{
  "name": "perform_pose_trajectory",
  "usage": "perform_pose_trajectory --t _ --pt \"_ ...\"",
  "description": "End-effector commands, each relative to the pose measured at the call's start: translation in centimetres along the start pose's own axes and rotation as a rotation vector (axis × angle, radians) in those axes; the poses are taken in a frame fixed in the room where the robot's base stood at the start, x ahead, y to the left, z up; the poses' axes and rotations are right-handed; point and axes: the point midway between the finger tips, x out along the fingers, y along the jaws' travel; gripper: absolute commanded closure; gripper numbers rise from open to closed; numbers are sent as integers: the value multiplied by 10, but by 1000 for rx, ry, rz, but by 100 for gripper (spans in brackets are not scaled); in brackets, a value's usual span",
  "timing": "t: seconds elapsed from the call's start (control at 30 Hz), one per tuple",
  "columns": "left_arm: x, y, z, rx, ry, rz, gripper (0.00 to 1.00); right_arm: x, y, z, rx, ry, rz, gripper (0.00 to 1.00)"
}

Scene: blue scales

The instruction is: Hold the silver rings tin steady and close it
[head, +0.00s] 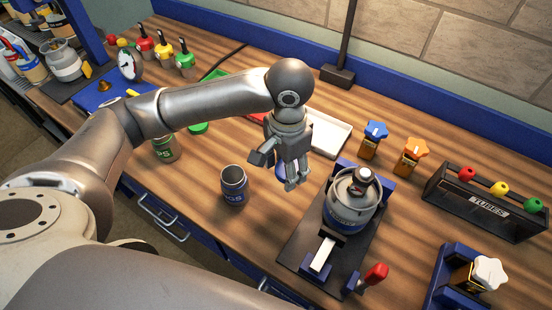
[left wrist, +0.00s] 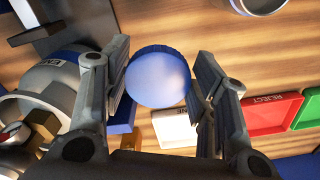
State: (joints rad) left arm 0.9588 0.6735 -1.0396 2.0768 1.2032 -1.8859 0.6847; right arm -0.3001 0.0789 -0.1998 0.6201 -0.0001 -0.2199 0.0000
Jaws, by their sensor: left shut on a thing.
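An open, grey silver tin with a blue label (head: 234,186) stands upright on the wooden bench; the label is too small to read surely. Its rim also shows at the top right of the left wrist view (left wrist: 262,6). My left gripper (head: 291,182) is above the bench to the right of this tin, apart from it. It is shut on a round blue lid (left wrist: 158,78), which sits between the two fingers in the left wrist view. In the head view the lid (head: 281,172) is mostly hidden behind the fingers. My right gripper is not in view.
A clamp stand with a large grey pot (head: 350,204) is right of my left gripper. A tin with a green label (head: 166,149) stands left, near a green lid (head: 198,128). A white tray (head: 328,133) lies behind the gripper. A tubes rack (head: 488,207) is at right.

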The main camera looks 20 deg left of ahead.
Motion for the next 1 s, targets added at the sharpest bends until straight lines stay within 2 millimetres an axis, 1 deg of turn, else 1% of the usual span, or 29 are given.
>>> perform_pose_trajectory --t 0.1,0.2,0.57,0.63,0.73,0.9,1.0 --pt "-3 7 1 1 1 1 59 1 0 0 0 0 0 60" --pt "-4 10 1 1 0 0 59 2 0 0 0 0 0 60" --pt "-4 10 2 -3 0 0 59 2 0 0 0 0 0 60" --pt "-4 7 4 -27 0 0 59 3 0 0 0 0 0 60" --pt "-5 0 14 -122 0 0 59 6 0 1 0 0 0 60" --pt "-9 -13 37 -355 1 1 59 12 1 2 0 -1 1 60" --pt "-11 -18 47 -460 1 0 59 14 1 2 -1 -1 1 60"
